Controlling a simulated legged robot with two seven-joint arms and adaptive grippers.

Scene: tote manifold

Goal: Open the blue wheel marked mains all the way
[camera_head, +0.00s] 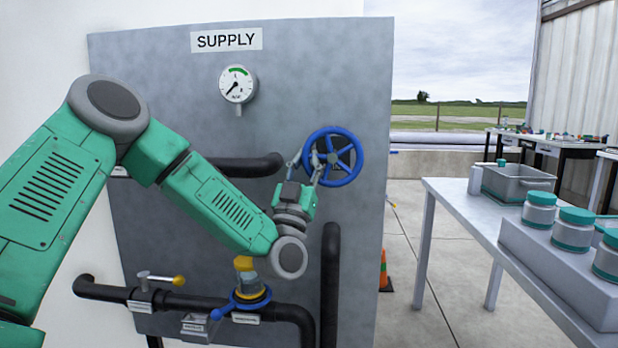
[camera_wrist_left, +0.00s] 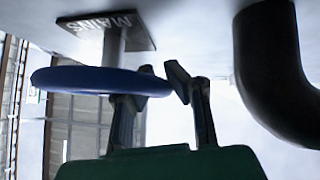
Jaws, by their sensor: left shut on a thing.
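The blue wheel (camera_head: 332,158) is mounted on the grey panel, right of its middle. In the left wrist view the wheel (camera_wrist_left: 85,81) is seen edge-on, on a stem before a plate marked MAINS (camera_wrist_left: 112,24). My left gripper (camera_head: 307,166) is shut on the wheel's left rim. In the left wrist view its two fingers (camera_wrist_left: 159,83) stand either side of the rim's near edge. The pressure gauge (camera_head: 237,84) sits under the SUPPLY label (camera_head: 226,40); its needle points to the lower left, away from the green arc. My right gripper is out of view.
A black pipe (camera_head: 245,166) runs behind my left arm, and another (camera_head: 331,285) stands below the wheel. A yellow-tipped lever (camera_head: 162,279) and a blue-handled valve (camera_head: 235,303) sit low on the panel. A table (camera_head: 447,196) with jars stands right; open floor lies between.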

